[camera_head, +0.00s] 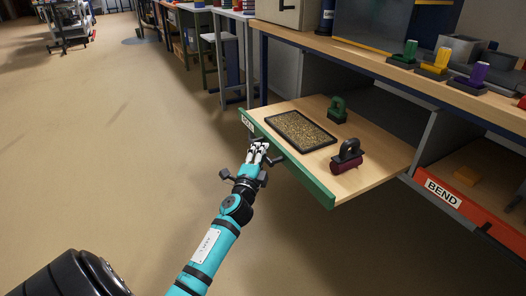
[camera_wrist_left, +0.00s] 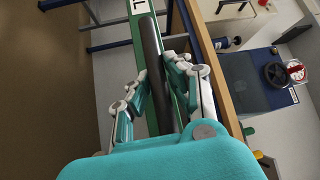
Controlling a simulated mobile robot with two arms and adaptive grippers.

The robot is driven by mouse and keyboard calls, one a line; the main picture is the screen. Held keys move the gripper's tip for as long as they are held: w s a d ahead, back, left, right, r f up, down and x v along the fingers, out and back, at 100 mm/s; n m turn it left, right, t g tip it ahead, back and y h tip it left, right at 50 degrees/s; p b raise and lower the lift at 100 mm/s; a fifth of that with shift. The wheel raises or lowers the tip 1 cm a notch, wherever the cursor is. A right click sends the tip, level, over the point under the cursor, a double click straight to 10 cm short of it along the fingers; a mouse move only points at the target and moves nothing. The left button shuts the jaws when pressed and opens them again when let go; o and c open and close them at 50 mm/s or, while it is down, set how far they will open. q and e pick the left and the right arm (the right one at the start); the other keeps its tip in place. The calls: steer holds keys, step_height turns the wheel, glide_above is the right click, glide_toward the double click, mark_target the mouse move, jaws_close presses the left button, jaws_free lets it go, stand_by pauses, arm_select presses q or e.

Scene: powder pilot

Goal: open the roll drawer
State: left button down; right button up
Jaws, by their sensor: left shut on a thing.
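The drawer with the green front (camera_head: 318,190) stands pulled well out of the bench. My left gripper (camera_head: 259,150) is at the outer side of the green front. In the left wrist view its fingers (camera_wrist_left: 157,92) are shut around the dark bar handle (camera_wrist_left: 151,60) of the green front. On the drawer's wooden board (camera_head: 385,160) lie a black-rimmed tray with a grainy mat (camera_head: 300,131), a green handled tool (camera_head: 338,109) and a dark red roller with a black handle (camera_head: 346,158). My right gripper is out of view.
A red-fronted drawer labelled BEND (camera_head: 442,192) sits right of the open one. Green, yellow and purple handled pieces (camera_head: 437,62) stand on the bench top (camera_head: 345,55). The floor (camera_head: 110,150) at left is clear.

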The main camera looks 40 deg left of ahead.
arm_select(q)
steer(key=shift+d+f, duration=0.15)
steer(key=shift+f, duration=0.2)
steer(key=c, duration=1.3)
jaws_free()
steer(key=shift+o, duration=0.3)
steer(key=shift+r, duration=0.15)
steer(key=v, duration=1.2)
